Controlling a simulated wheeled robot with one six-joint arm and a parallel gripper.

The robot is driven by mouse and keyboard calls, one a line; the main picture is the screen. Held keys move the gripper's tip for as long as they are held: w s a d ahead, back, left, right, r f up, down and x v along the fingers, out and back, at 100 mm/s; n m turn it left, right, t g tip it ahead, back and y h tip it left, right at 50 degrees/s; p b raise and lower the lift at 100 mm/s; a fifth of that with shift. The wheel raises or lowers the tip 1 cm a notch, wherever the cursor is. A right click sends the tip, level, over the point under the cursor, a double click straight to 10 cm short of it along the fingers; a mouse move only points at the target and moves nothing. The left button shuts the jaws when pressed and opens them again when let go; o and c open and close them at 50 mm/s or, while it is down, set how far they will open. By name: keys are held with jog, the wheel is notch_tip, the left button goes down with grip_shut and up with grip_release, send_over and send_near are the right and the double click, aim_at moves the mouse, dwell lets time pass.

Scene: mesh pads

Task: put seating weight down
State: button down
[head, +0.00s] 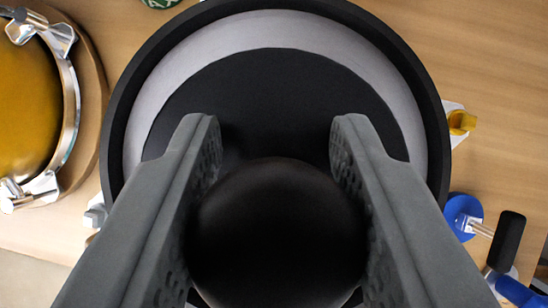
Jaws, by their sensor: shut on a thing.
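The seating weight shows as a round, dark black knob (278,235) at the bottom middle of the head view. My gripper (273,140) is shut on it, with one grey, dimpled finger on each side. Below it is a large round black-rimmed thing (434,120) with a pale grey ring and a dark disc inside. The lower part of the weight is hidden by its knob and my fingers. I cannot tell whether the weight touches the dark disc.
A round amber-faced thing with metal clamps (62,110) stands at the left on a wooden board. At the right lie a small yellow piece (461,122), a blue disc (462,214) and a black handle (507,240). The wooden table (505,60) is bare at the upper right.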

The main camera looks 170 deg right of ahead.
aim_at(276, 171)
jog(key=shift+f, duration=1.7)
jog(key=shift+f, duration=0.1)
jog(key=c, duration=0.9)
grip_release()
jog(key=shift+f, duration=0.1)
jog(key=shift+c, duration=0.2)
jog(key=v, duration=1.1)
jog(key=shift+s+r, duration=0.15)
jog(key=shift+r, duration=0.1)
jog(key=shift+s+r, duration=0.2)
jog(key=shift+r, duration=0.05)
